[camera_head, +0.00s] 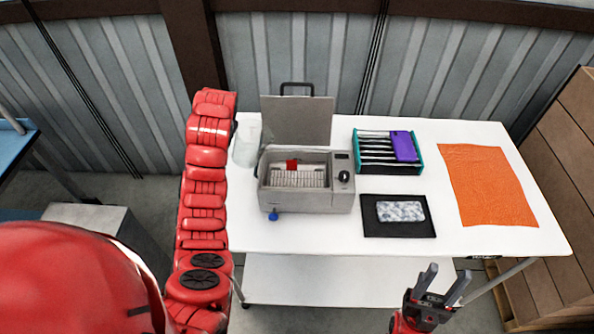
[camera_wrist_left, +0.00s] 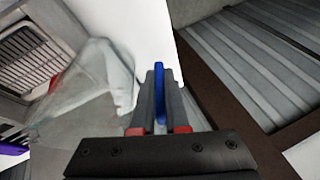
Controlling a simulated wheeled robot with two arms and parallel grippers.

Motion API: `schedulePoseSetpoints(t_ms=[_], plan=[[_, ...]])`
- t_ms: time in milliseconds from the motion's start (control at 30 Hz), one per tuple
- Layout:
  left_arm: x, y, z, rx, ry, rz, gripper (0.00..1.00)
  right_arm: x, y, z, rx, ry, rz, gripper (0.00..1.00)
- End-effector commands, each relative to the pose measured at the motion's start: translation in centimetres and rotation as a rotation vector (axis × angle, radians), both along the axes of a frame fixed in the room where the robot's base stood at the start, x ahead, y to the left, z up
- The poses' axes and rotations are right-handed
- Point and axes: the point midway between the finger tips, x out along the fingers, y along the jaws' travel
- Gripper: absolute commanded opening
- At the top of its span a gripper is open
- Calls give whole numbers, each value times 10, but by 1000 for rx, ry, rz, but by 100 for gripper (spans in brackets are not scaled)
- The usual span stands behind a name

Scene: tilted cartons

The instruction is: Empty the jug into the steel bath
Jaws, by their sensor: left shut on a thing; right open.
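The jug (camera_head: 245,146) is clear, with a blue handle (camera_wrist_left: 160,90) that shows in the left wrist view. My left gripper (camera_wrist_left: 160,100) is shut on this handle; in the head view my arm hides it. The jug's clear body (camera_wrist_left: 95,85) spreads left of the fingers. It looks near upright at the table's back left, beside the bath; I cannot tell if it touches the table or how full it is. The steel bath (camera_head: 305,201) is a grey box with its lid (camera_head: 297,118) raised and a grid inside. My right gripper (camera_head: 440,284) is open and empty before the table's front edge.
On the white table (camera_head: 400,240) are a teal rack (camera_head: 388,170) with a purple item (camera_head: 404,146), a black mat (camera_head: 398,229) with a patterned pack (camera_head: 400,211), and an orange cloth (camera_head: 488,185). A blue knob (camera_head: 273,215) sticks out at the bath's front.

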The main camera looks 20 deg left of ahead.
Motion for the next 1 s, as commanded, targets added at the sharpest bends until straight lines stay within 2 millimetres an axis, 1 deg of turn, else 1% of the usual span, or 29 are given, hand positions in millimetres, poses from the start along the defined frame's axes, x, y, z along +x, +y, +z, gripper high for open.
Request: schedulePoseSetpoints(t_ms=[33,200,500,667,1000], plan=[[-1,5,-5,-36,-8,5,0,0,0,-4,0,0,0,50],[-2,15,-11,-156,-30,7,0,0,0,-7,0,0,0,50],[-3,22,-33,-321,-58,6,0,0,0,-16,0,0,0,50],[-3,23,-37,-354,-66,5,0,0,0,-17,0,0,0,50],[-3,23,-37,-359,-67,3,0,0,0,-16,0,0,0,50]])
